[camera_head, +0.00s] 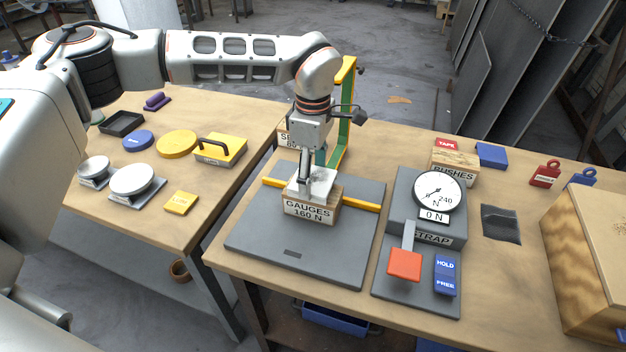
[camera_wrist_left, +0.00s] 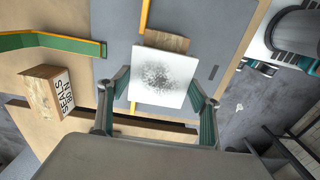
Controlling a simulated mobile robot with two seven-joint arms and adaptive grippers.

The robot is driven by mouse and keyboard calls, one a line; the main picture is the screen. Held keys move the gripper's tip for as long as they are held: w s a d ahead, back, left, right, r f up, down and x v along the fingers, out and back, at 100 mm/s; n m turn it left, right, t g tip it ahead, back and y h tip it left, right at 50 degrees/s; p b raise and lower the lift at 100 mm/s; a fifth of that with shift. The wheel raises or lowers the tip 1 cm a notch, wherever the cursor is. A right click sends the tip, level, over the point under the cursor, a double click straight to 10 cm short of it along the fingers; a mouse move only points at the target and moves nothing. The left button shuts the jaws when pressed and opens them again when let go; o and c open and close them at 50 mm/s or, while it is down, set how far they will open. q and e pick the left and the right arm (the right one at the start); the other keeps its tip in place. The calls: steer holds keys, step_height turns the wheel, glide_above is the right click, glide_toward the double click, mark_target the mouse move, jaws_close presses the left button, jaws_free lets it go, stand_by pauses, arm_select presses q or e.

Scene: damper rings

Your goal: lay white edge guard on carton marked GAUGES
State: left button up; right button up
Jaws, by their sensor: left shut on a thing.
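The GAUGES carton (camera_head: 310,211), marked 160 N, stands on the grey base plate (camera_head: 262,241). The white edge guard (camera_head: 318,181) is a square plate with a dark speckled patch; it lies flat over the carton's top. I cannot tell whether it bears on the carton. My left gripper (camera_head: 305,178) points down over the carton. In the left wrist view my left gripper (camera_wrist_left: 161,100) is shut on the edge guard (camera_wrist_left: 163,77), a finger at each side, and part of the carton (camera_wrist_left: 167,40) shows beyond it. My right gripper is not in view.
A yellow strap (camera_head: 360,204) shows on both sides of the carton. A green and yellow frame (camera_head: 344,115) and the SEALS carton (camera_wrist_left: 46,92) stand behind. The tension gauge (camera_head: 437,192) with its red lever (camera_head: 404,263) is to the right. A large box (camera_head: 590,260) fills the right edge.

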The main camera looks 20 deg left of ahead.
mark_target(313, 179)
arm_select(q)
steer(key=shift+f, duration=1)
steer(key=shift+f, duration=0.25)
steer(key=o, duration=1.1)
step_height(313, 179, up, 13)
steer(key=shift+f, duration=0.2)
